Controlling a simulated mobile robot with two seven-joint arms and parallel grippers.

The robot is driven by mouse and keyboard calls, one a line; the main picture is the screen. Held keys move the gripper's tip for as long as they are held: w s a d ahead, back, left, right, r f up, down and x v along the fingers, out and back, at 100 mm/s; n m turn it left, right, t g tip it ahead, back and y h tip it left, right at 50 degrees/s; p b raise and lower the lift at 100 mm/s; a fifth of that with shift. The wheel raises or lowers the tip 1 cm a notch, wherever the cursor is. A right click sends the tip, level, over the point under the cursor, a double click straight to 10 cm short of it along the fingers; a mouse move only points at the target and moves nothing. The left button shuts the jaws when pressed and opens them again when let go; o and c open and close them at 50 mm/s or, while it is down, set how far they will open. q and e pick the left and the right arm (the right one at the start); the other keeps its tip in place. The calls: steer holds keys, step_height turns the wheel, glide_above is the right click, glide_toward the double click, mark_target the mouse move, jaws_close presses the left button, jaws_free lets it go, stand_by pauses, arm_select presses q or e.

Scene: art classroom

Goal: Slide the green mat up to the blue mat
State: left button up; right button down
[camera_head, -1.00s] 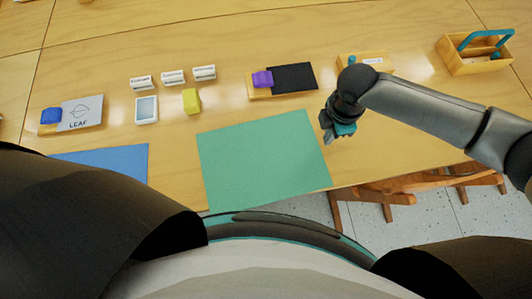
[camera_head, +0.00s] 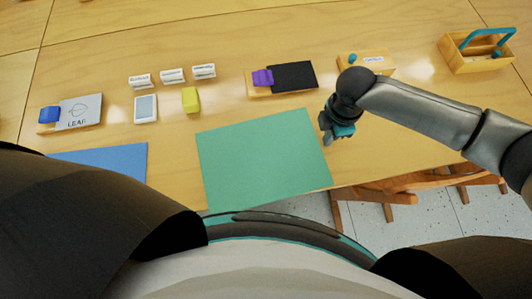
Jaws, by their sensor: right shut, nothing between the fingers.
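The green mat (camera_head: 262,160) lies flat on the table near its front edge. The blue mat (camera_head: 115,163) lies to its left, partly hidden behind my own body. A strip of bare table separates the two mats. My right gripper (camera_head: 329,138) is shut and empty, just beside the green mat's right edge near its far right corner. I cannot tell whether it touches the mat. My left gripper is not in view.
Behind the mats are a yellow block (camera_head: 191,99), a white tablet-like item (camera_head: 146,109), small white cards (camera_head: 172,76), a LEAF board with a blue block (camera_head: 49,114), and a black pad with a purple block (camera_head: 262,78). A wooden caddy (camera_head: 479,54) stands far right.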

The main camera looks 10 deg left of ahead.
mark_target(290, 151)
steer(key=shift+s+a+f+p, duration=0.1)
steer(key=shift+s+a+p, duration=0.45)
steer(key=shift+a, duration=0.3)
stand_by(0.5)
steer(key=shift+s+a, duration=0.1)
steer(key=shift+a, duration=0.15)
steer(key=shift+a+p, duration=0.15)
steer(key=shift+p, duration=0.15)
steer(key=shift+s+a+p, duration=0.25)
steer(key=shift+a+p, duration=0.35)
steer(key=shift+a, duration=0.05)
stand_by(0.7)
steer(key=shift+s+a+p, duration=0.3)
steer(key=shift+a+p, duration=0.05)
steer(key=shift+a, duration=0.25)
steer(key=shift+s+a+p, duration=0.25)
steer(key=shift+a+p, duration=0.05)
steer(key=shift+a, duration=0.3)
stand_by(0.7)
steer(key=shift+s+a, duration=0.4)
steer(key=shift+a, duration=0.1)
steer(key=shift+s+a+p, duration=0.15)
steer(key=shift+a+p, duration=0.5)
steer(key=shift+a, duration=0.15)
stand_by(1.1)
